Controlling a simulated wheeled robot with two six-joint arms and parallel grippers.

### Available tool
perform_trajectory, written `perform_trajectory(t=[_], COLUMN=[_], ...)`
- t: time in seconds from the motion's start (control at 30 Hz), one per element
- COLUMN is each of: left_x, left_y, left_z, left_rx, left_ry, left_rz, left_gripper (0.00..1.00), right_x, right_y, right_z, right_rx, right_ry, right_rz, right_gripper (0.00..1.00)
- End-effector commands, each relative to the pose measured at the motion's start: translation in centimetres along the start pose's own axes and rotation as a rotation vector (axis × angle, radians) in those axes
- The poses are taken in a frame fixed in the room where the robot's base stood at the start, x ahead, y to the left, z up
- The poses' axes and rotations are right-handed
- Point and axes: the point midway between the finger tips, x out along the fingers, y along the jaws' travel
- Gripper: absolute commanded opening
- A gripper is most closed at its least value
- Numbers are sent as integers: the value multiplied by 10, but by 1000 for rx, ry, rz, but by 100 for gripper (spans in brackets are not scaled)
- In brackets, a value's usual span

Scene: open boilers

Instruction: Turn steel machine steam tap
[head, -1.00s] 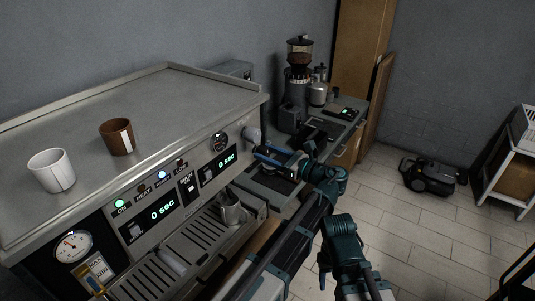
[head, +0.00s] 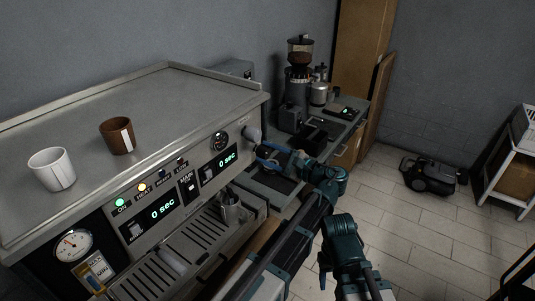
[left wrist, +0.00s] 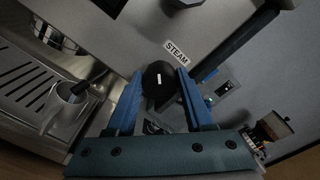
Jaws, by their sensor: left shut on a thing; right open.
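The steel espresso machine (head: 150,110) fills the left of the head view. My left gripper (head: 264,152) is at its right front end. In the left wrist view, the steam tap's round black knob (left wrist: 160,84) with a white mark sits between the blue fingers of my left gripper (left wrist: 161,90), which is shut on it. The STEAM label (left wrist: 177,51) is on the panel just above the knob. In the head view the fingers partly hide the knob area. No fingers of my right gripper can be made out.
A metal jug (head: 230,208) stands on the drip tray (head: 190,250), below and left of my left gripper. White (head: 52,169) and brown (head: 117,136) cups stand on the machine top. A grinder (head: 298,85) stands on the counter beyond. The floor (head: 420,230) at right is largely open.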

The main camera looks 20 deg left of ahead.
Motion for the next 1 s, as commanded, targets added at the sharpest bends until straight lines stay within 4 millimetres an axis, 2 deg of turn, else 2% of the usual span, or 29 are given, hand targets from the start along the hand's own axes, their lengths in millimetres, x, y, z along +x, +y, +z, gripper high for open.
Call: perform_trajectory(t=[0.3,0.8,0.83,0.97,1.0], left_x=[0,0,0,0,0], left_y=[1,1,1,1,1], left_z=[0,0,0,0,0], left_rx=[-91,-104,-104,-104,-104], left_ry=[0,1,1,1,0], left_rz=[1,2,2,2,1], left_gripper=[0,0,58,81,82], right_x=[0,0,0,0,0], right_y=[0,0,0,0,0], right_z=[0,0,0,0,0], right_rx=[0,0,0,0,0], right_ry=[0,0,0,0,0], right_rz=[0,0,0,0,0], right_gripper=[53,53,53,53,53])
